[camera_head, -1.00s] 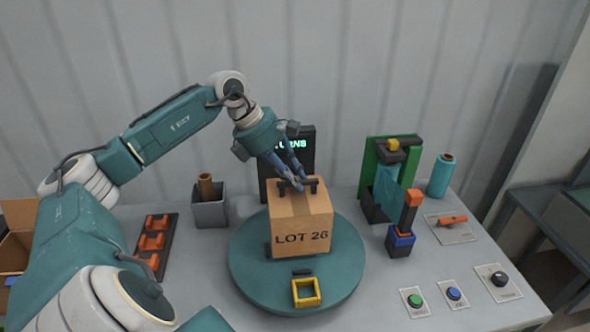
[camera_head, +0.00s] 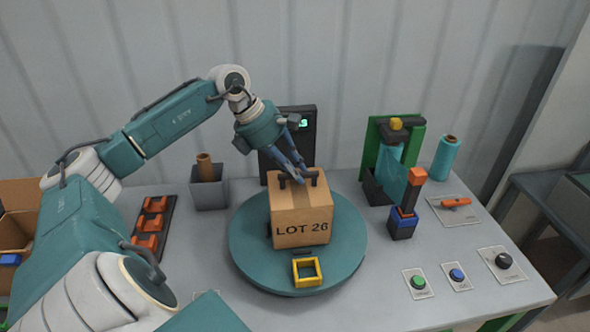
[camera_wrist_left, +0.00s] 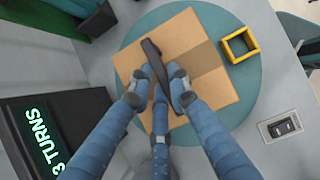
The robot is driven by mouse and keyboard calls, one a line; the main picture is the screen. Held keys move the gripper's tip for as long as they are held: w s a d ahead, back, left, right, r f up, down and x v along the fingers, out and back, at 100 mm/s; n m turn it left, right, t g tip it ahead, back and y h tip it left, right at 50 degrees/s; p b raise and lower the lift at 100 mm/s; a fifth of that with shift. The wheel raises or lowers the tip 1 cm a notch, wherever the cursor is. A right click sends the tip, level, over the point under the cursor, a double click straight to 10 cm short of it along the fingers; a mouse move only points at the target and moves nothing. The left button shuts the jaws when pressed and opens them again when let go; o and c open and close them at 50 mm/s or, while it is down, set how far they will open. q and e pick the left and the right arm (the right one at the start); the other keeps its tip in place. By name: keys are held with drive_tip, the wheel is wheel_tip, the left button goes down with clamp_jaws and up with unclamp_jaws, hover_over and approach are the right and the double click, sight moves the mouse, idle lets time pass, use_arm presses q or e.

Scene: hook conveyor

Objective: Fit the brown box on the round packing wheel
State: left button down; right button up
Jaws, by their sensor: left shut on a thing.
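The brown box (camera_head: 301,218), marked "LOT 26", is upright on or just above the round teal packing wheel (camera_head: 345,245). I cannot tell if its base touches. A dark handle (camera_head: 314,175) spans its top. My left gripper (camera_head: 299,178) comes down from behind and is shut on that handle; in the left wrist view its blue fingers (camera_wrist_left: 160,92) close around the handle (camera_wrist_left: 153,60) above the box (camera_wrist_left: 185,47). A yellow square frame (camera_head: 307,271) stands on the wheel in front of the box. My right gripper is not in view.
A dark display (camera_head: 276,168) stands behind the wheel, and its text reads "3 TURNS" in the wrist view. A green stand (camera_head: 371,150), a blue-and-orange tool (camera_head: 404,218) and several buttons (camera_head: 418,282) are to the right. A grey bin (camera_head: 210,193) and orange-topped rack (camera_head: 150,225) are left.

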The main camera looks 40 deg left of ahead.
use_arm(q)
drive_tip(key=shift+r+b, duration=0.15)
drive_tip(key=shift+b, duration=0.15)
idle(0.4)
drive_tip(key=shift+f+b, duration=0.45)
drive_tip(key=shift+b, duration=0.05)
idle(1.2)
drive_tip(key=c, duration=1.6)
unclamp_jaws()
drive_tip(key=shift+o, duration=0.2)
drive_tip(key=shift+s+d, duration=0.1)
drive_tip(key=shift+f, duration=0.1)
